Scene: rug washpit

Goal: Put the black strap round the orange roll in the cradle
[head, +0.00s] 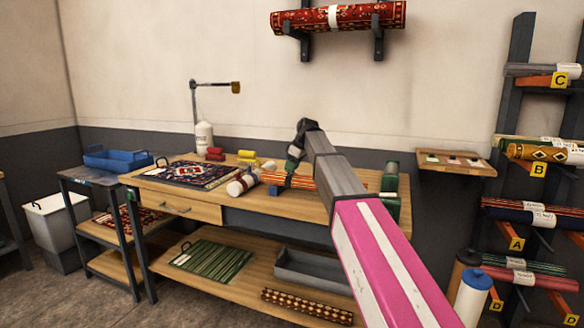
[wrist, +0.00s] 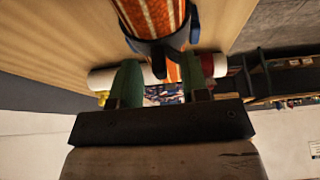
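The orange striped roll (head: 302,183) lies along the workbench top; its near part shows in the wrist view (wrist: 155,15). A dark band that looks like the black strap (wrist: 150,46) crosses the roll in a curve, with ends reaching down both sides. I cannot tell whether it is closed underneath. The cradle is not clearly distinguishable; a small blue piece (head: 275,190) by the roll may be part of it. My gripper (wrist: 163,85) has its green fingers apart above the roll, beside the band, with nothing clearly clamped. It also shows in the head view (head: 292,162).
A white bottle (head: 204,137) and a lamp stand behind. A labelled roll rack (head: 512,150) stands further right.

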